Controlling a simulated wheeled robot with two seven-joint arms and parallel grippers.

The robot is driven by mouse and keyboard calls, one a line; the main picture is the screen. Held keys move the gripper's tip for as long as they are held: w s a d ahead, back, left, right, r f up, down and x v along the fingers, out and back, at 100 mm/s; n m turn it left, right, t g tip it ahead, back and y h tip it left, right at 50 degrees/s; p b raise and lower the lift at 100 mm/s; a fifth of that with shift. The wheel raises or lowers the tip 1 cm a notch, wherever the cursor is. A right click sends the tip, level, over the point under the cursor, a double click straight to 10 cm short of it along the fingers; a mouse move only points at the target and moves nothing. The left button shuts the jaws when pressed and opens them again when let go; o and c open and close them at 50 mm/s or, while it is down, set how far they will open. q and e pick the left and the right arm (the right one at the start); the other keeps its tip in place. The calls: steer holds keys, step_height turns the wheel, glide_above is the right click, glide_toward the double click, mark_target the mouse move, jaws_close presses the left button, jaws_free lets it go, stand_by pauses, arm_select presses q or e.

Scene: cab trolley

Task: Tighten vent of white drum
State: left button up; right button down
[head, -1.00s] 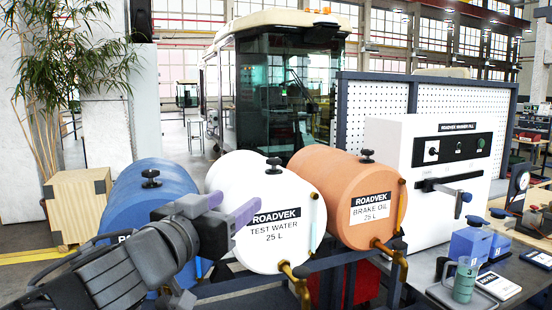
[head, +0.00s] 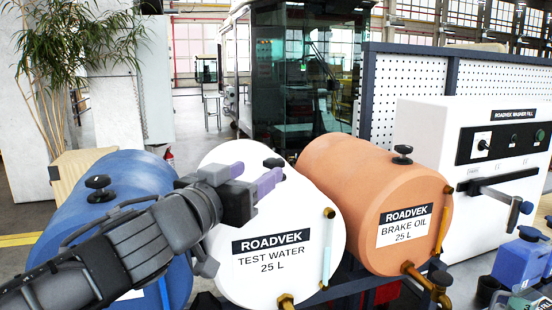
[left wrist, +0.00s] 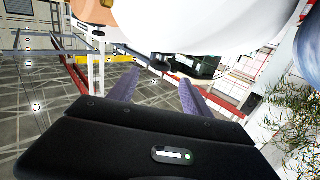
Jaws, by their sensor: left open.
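The white drum (head: 222,255), labelled TEST WATER 25 L, lies on its side on a rack between the other two drums. Its black vent knob (head: 273,163) sits on top. My left gripper (head: 268,182) reaches across the white drum from the left, its purple fingertips just below and close to the knob in the picture. Whether they touch it I cannot tell. In the left wrist view the fingers (left wrist: 158,84) are apart with nothing between them, and the white drum (left wrist: 205,22) fills the top. My right gripper is out of sight.
A blue drum (head: 60,215) lies left and an orange BRAKE OIL drum (head: 350,180) right, each with a black knob on top. Brass taps stick out in front. A white washer-fill unit (head: 430,125) stands at the right. Open floor lies behind.

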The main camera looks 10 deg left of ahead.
mark_target(269, 165)
arm_select(q)
steer(key=shift+b+x, duration=0.3)
steer(key=shift+x, duration=3.7)
steer(key=shift+c, duration=0.5)
jaws_close()
